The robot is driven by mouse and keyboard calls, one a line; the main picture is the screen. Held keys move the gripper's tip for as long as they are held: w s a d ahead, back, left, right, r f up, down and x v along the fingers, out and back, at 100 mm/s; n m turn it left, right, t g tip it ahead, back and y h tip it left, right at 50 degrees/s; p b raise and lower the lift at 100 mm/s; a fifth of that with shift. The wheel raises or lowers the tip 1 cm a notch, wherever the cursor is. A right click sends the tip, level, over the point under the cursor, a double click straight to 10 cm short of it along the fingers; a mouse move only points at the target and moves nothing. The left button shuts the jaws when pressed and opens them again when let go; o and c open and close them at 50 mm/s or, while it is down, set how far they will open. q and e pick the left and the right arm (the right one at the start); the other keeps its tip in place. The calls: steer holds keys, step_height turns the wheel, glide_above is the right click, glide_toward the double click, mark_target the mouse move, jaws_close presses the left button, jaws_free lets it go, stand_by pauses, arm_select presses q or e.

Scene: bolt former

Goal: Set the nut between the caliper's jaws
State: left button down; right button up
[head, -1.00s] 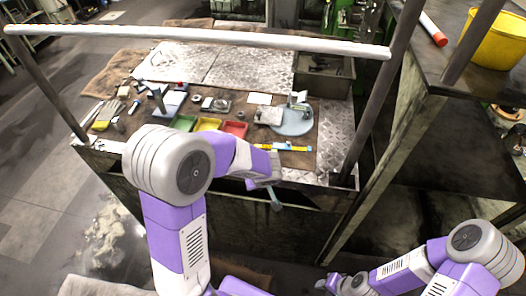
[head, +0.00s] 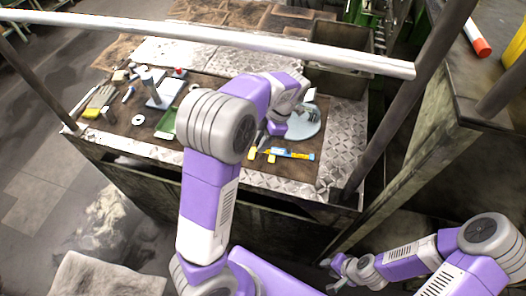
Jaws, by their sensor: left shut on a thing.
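My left gripper (head: 264,136) is over the right half of the bench, low beside a yellow-and-blue long tool (head: 290,153). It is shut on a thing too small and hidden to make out. The tool lies flat near the bench's front edge and may be the caliper; its jaws are too small to tell. I cannot pick out the nut for sure. A pale ring (head: 138,120) lies on the left of the bench. My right gripper (head: 332,268) hangs low in front of the bench, away from these things; its finger gap is unclear.
A pale blue round plate (head: 308,128) is just behind my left gripper, partly hidden. A green tray (head: 166,124) and a grey stand (head: 158,98) are on the left. A metal rail (head: 200,35) and posts frame the bench.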

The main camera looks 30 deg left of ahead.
mark_target(258, 159)
arm_select(q)
step_height(258, 159, down, 6)
steer(key=shift+r+b, duration=0.1)
steer(key=shift+b, duration=0.3)
steer(key=c, duration=0.9)
jaws_free()
steer(key=shift+c, duration=0.2)
steer(key=shift+w+r, duration=0.1)
steer(key=shift+r, duration=0.15)
steer(key=p+v, duration=0.1)
steer(key=v, duration=0.6)
